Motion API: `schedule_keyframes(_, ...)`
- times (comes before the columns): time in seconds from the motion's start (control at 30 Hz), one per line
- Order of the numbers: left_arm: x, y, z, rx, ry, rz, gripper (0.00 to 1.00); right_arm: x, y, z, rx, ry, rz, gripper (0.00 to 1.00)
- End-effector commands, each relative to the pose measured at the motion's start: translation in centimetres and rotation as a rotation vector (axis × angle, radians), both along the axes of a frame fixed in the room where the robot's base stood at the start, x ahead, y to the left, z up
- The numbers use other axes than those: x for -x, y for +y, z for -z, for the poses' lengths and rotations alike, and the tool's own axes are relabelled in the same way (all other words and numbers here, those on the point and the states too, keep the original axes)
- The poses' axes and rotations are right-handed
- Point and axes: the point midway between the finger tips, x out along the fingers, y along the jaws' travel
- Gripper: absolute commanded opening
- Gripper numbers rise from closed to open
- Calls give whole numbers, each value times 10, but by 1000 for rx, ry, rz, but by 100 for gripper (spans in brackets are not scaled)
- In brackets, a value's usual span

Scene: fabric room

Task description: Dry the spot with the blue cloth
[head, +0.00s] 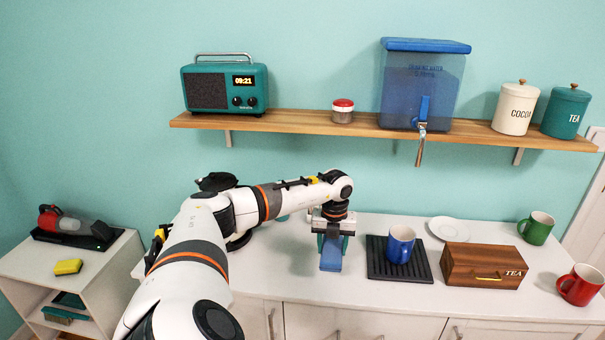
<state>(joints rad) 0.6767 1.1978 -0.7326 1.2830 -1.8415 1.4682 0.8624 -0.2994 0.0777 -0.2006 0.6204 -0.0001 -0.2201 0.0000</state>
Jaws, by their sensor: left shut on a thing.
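My left gripper (333,236) points down over the white counter, left of the black drip tray. It is shut on the blue cloth (331,262), which shows below and between the fingers. The cloth is at or just above the counter top; I cannot tell if it touches. I see no spot on the counter; the arm, gripper and cloth hide part of the surface. My right gripper is not in view.
A blue mug (400,244) stands on the black tray (383,272). Right of it are a wooden tea box (465,267), a white plate (449,230), a green mug (537,228) and a red mug (579,285). A shelf (295,124) with a blue dispenser (420,85) hangs above.

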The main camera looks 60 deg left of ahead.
Motion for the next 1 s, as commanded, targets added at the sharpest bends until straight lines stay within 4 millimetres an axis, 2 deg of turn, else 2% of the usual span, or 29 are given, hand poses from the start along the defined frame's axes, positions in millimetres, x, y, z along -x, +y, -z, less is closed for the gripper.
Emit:
schedule_keyframes(0.03,12,2,-11,-5,6,1,26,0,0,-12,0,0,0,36)
schedule_keyframes(0.07,18,2,-14,-6,6,2,26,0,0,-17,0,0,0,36)
schedule_keyframes(0.53,102,2,-47,-5,8,1,26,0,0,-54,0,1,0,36)
schedule_keyframes(0.67,110,1,-48,-1,4,0,26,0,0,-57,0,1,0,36)
schedule_keyframes(1.0,110,-4,-45,2,2,29,26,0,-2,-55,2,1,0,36)
